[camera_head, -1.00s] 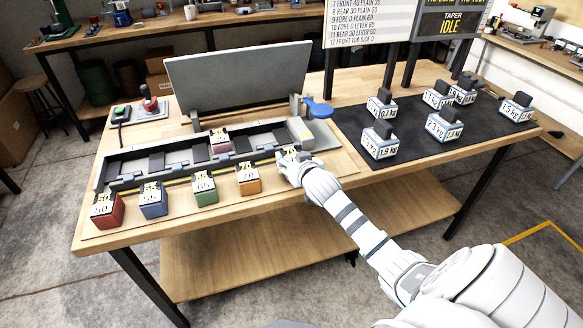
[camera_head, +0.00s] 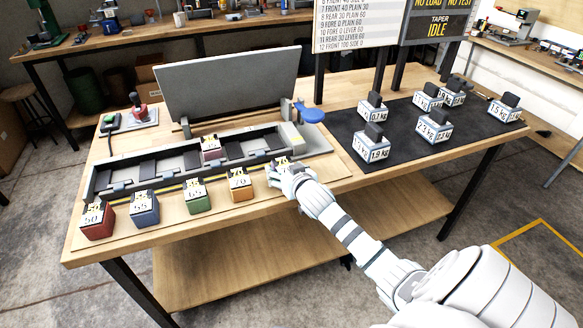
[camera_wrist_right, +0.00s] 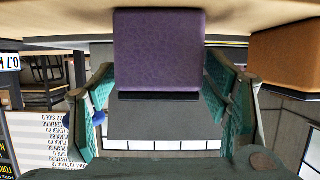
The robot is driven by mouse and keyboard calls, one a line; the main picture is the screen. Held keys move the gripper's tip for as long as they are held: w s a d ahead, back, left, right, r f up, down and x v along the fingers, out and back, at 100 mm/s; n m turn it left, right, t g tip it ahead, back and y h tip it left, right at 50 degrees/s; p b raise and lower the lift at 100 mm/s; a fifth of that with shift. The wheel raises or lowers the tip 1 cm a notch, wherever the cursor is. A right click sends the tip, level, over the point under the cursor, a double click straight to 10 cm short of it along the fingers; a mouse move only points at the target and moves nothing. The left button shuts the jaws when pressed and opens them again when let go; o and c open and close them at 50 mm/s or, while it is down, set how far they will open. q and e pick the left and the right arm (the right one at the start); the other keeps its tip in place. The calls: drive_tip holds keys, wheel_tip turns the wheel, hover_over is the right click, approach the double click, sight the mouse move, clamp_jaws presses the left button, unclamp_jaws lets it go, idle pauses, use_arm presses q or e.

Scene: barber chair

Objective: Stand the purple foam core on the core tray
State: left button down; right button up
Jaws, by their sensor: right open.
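The purple foam core (camera_wrist_right: 160,50) fills the upper middle of the right wrist view, which looks upside down. It has a dark band and a grey part against it. My right gripper (camera_wrist_right: 160,105) is open, with a green-padded finger on each side of the core. In the head view my right gripper (camera_head: 284,172) is at the right end of the row of coloured cores and hides most of the purple one; a yellow label shows there. The cores stand on a thin wooden board (camera_head: 219,197), which looks like the core tray. My left gripper is not in view.
Red (camera_head: 97,222), blue (camera_head: 144,208), green (camera_head: 197,196) and orange (camera_head: 241,184) cores stand left of my gripper. Behind them is a long dark fixture with a raised grey panel (camera_head: 230,85) and a pinkish block (camera_head: 211,149). Several weights stand on a black mat (camera_head: 400,150) at right.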

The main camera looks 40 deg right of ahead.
drive_tip(key=p+v, duration=0.2)
drive_tip(key=v, duration=0.9)
drive_tip(key=shift+w, duration=0.1)
drive_tip(key=s+d+f+n+g, duration=0.1)
drive_tip(key=s+f+g, duration=0.15)
drive_tip(key=f, duration=0.55)
drive_tip(key=s+f+g, duration=0.1)
drive_tip(key=s+f, duration=0.2)
drive_tip(key=f, duration=0.6)
drive_tip(key=s+a+f+n+g+y, duration=0.1)
drive_tip(key=s+a+f+g+y, duration=0.2)
drive_tip(key=s+f, duration=1.3)
drive_tip(key=s+a+f+g, duration=0.1)
drive_tip(key=s+a+f, duration=0.2)
drive_tip(key=s, duration=0.3)
drive_tip(key=s+a+f+n+g, duration=0.1)
drive_tip(key=s+a+f+g, duration=0.1)
drive_tip(key=s, duration=0.4)
drive_tip(key=s+a+f+n+g, duration=0.1)
drive_tip(key=s+a+f+g, duration=0.1)
drive_tip(key=s+a+f, duration=0.2)
wheel_tip(320, 180, down, 2)
drive_tip(key=shift+s+a+f+y, duration=0.1)
drive_tip(key=shift+s+a+y, duration=0.25)
drive_tip(key=shift+s, duration=0.8)
